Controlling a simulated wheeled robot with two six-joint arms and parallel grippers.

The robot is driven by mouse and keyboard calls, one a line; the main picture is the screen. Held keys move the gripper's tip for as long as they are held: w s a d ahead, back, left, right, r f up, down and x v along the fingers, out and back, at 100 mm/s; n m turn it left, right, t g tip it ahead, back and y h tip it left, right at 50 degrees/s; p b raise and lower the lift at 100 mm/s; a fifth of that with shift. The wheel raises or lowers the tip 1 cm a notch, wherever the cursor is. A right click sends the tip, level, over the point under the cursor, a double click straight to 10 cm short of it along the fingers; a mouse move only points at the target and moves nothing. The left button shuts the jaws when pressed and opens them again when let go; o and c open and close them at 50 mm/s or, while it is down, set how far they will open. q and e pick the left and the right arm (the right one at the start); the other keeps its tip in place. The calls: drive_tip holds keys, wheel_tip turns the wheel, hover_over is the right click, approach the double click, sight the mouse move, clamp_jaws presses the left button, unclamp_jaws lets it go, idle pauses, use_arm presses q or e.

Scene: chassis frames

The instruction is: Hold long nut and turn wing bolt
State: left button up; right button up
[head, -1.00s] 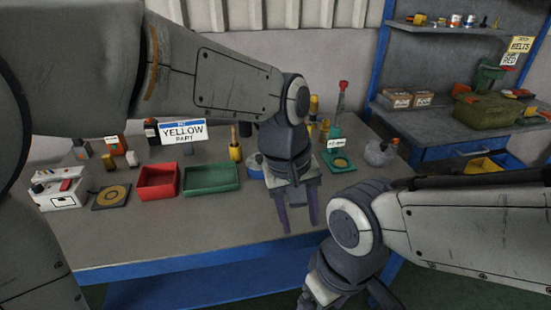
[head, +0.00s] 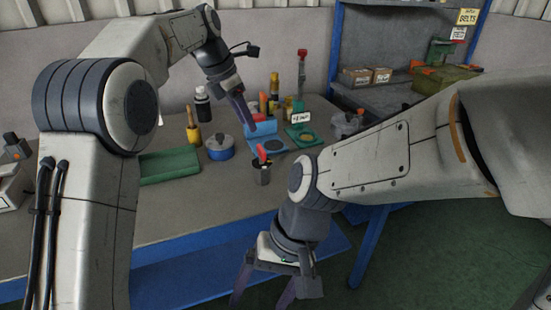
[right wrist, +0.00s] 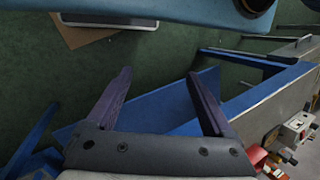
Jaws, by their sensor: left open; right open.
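A small dark grey cylinder (head: 262,174) stands on the workbench near its front edge, with a red piece (head: 261,153) at its top. It may be the long nut with the wing bolt, but it is too small to be sure. My left gripper (head: 250,121) is open, pointing down behind it above a blue stand (head: 268,144), and seems to hold nothing. My right gripper (head: 262,300) is open and empty, low in front of the bench. In the right wrist view its two fingers (right wrist: 160,75) are spread over the floor and the blue bench frame.
A blue pot (head: 220,150), a yellow-handled tool (head: 193,130) and a green tray (head: 170,166) lie to the left. A green stand (head: 300,135) and a grey jar (head: 346,124) stand to the right. The bench front (head: 215,205) is clear.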

drive_tip(key=w+a+m+y, duration=0.3)
drive_tip(key=w+m, duration=0.3)
drive_tip(key=m+t+y, duration=0.3)
drive_tip(key=m+t, duration=0.8)
drive_tip(key=m, duration=0.9)
approach(255, 165)
drive_tip(key=shift+w+a+f, duration=0.1)
drive_tip(key=shift+w+f, duration=1.05)
drive_tip(key=shift+w, duration=0.2)
drive_tip(key=x, duration=1)
